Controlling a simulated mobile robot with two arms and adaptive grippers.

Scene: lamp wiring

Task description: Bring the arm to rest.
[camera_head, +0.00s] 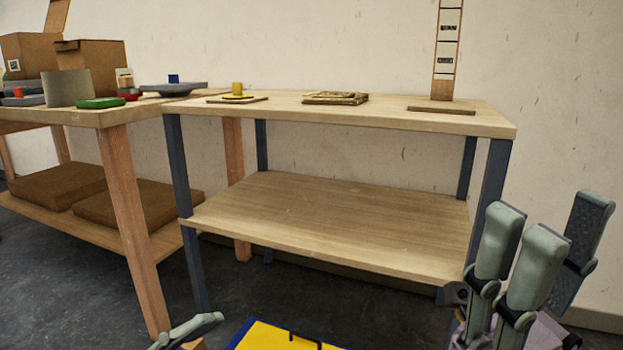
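My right gripper (553,218) is at the lower right, in front of the wooden table's (330,230) right legs. Its grey-green fingers point up and stand apart, with nothing visible between them. Of my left gripper (188,332), only a pale finger part shows at the bottom edge, left of centre. The rest of it is out of the picture, so its opening cannot be told. Neither gripper appears to touch the table.
The tabletop holds a yellow piece (237,89), a flat stack (336,98) and an upright wooden strip (447,50). The lower shelf is bare. The left bench (128,215) carries cardboard boxes (92,65). A yellow-and-blue object (265,338) with a black handle is at the bottom.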

